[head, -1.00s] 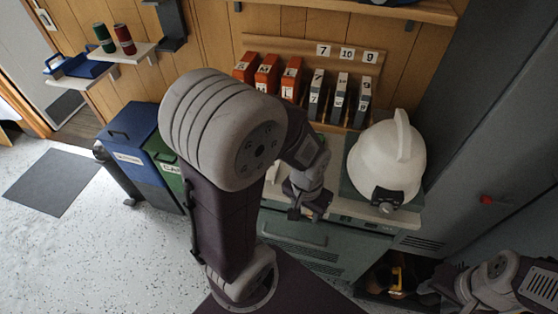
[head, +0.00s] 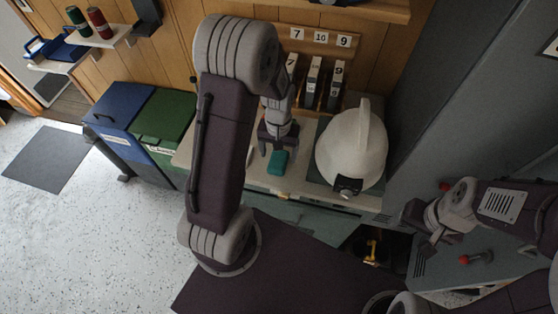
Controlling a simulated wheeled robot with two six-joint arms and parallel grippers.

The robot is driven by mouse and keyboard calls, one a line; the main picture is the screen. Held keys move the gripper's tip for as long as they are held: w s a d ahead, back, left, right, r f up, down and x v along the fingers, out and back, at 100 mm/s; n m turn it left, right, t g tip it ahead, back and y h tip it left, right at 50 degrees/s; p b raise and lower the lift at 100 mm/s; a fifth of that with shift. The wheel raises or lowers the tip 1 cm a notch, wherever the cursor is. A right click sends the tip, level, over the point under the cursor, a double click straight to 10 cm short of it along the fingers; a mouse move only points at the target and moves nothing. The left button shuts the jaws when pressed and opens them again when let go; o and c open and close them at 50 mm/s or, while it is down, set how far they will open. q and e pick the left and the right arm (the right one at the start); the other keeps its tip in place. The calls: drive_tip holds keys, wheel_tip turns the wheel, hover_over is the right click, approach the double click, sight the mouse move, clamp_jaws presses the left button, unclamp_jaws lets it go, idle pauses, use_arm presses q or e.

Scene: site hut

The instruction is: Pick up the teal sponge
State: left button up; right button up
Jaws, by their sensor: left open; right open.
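The teal sponge (head: 277,162) lies on the pale bench top (head: 300,184), left of the white helmet. My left gripper (head: 278,146) is open, with its fingers pointing down towards the far end of the sponge. I cannot tell whether the fingers touch it or are just above it. My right gripper (head: 428,238) is open and empty at the right, in front of the grey cabinet and well away from the sponge.
Grey binders (head: 313,80) stand behind. Blue (head: 115,103) and green (head: 160,116) bins are at the left. My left arm hides part of the bench.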

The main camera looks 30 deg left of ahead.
sight(278, 159)
use_arm(q)
drive_tip(key=f, duration=0.3)
drive_tip(key=shift+s, duration=0.35)
drive_tip(key=shift+w+f, duration=0.1)
drive_tip(key=shift+f, duration=0.1)
drive_tip(key=shift+w+d, duration=0.1)
drive_tip(key=shift+w, duration=0.05)
drive_tip(key=c, duration=1.5)
drive_tip(key=shift+o, duration=0.2)
wheel_tip(278, 159, up, 4)
drive_tip(key=shift+r, duration=0.2)
drive_tip(key=s+r, duration=0.6)
drive_tip(key=s, duration=0.5)
drive_tip(key=shift+s+a+r, duration=0.25)
drive_tip(key=shift+s+r, duration=0.05)
drive_tip(key=shift+s, duration=0.1)
